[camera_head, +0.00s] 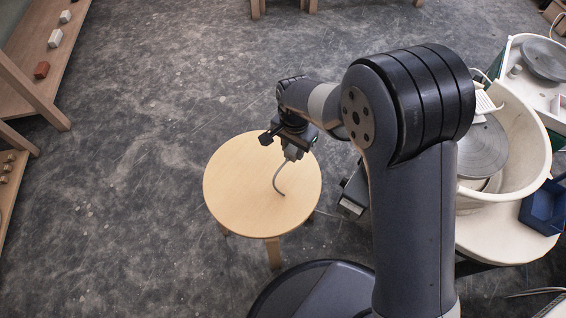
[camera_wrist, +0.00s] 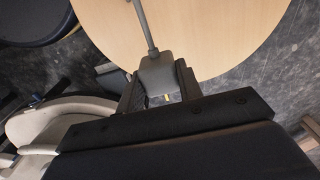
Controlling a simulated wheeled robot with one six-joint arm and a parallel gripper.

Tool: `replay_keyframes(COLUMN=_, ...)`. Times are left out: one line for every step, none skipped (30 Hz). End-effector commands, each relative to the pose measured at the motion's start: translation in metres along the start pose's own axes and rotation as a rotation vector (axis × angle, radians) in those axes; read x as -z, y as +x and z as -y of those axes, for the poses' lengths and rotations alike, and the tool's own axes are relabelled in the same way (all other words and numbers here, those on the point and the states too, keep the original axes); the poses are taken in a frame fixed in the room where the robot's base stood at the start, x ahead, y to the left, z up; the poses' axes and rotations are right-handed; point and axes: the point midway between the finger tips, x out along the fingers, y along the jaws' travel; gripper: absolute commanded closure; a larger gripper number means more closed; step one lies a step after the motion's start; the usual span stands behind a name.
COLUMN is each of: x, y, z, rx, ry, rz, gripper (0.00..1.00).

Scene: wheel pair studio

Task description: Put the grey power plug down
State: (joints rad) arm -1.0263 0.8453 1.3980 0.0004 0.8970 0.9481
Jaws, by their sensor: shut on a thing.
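The grey power plug (camera_wrist: 159,75) is between the jaws of my gripper (camera_wrist: 160,95) in the wrist view, with its grey cable (camera_wrist: 145,25) running away from it. In the head view the plug (camera_head: 291,152) hangs below my gripper (camera_head: 288,142), and its cable (camera_head: 277,180) curves down over the round wooden stool (camera_head: 235,190). My gripper is shut on the plug. The plug appears to be over the stool top; I cannot tell whether the cable touches it. The stool top also shows in the wrist view (camera_wrist: 210,35).
The stool top is otherwise bare. To the right stand a cream basin (camera_head: 525,130) with a grey wheel disc (camera_head: 482,150) and a blue container (camera_head: 543,207). Wooden shelving (camera_head: 30,85) with small blocks is at the left. Open dark floor (camera_head: 150,120) lies around the stool.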

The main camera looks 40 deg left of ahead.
Motion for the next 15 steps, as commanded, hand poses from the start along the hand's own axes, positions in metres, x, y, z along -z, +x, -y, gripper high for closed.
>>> replay_keyframes(x=-0.001, y=0.013, z=-0.001, rx=-0.004, ry=0.000, rz=0.003, gripper=0.93)
replay_keyframes(x=-0.001, y=0.019, z=-0.001, rx=-0.004, ry=0.000, rz=0.003, gripper=0.93)
replay_keyframes(x=-0.001, y=0.027, z=-0.001, rx=-0.004, ry=0.000, rz=0.003, gripper=0.93)
replay_keyframes(x=-0.001, y=0.033, z=-0.001, rx=-0.005, ry=0.000, rz=0.003, gripper=0.93)
replay_keyframes(x=-0.001, y=0.038, z=-0.001, rx=-0.004, ry=0.000, rz=0.003, gripper=0.93)
replay_keyframes(x=0.000, y=0.044, z=-0.001, rx=-0.003, ry=0.000, rz=0.002, gripper=0.93)
replay_keyframes(x=0.000, y=0.048, z=-0.001, rx=-0.003, ry=0.000, rz=0.002, gripper=0.93)
replay_keyframes(x=0.000, y=0.050, z=-0.001, rx=-0.003, ry=0.000, rz=0.002, gripper=0.93)
replay_keyframes(x=0.000, y=0.053, z=-0.001, rx=-0.002, ry=0.000, rz=0.002, gripper=0.93)
replay_keyframes(x=0.000, y=0.055, z=-0.001, rx=-0.002, ry=-0.001, rz=0.001, gripper=0.93)
replay_keyframes(x=0.000, y=0.058, z=-0.001, rx=-0.001, ry=-0.001, rz=0.001, gripper=0.93)
replay_keyframes(x=0.000, y=0.063, z=-0.001, rx=-0.002, ry=-0.001, rz=0.001, gripper=0.93)
replay_keyframes(x=0.000, y=0.068, z=-0.001, rx=-0.003, ry=-0.001, rz=0.002, gripper=0.93)
replay_keyframes(x=0.000, y=0.073, z=-0.001, rx=-0.004, ry=-0.001, rz=0.003, gripper=0.93)
replay_keyframes(x=0.000, y=0.079, z=-0.001, rx=-0.003, ry=-0.001, rz=0.002, gripper=0.93)
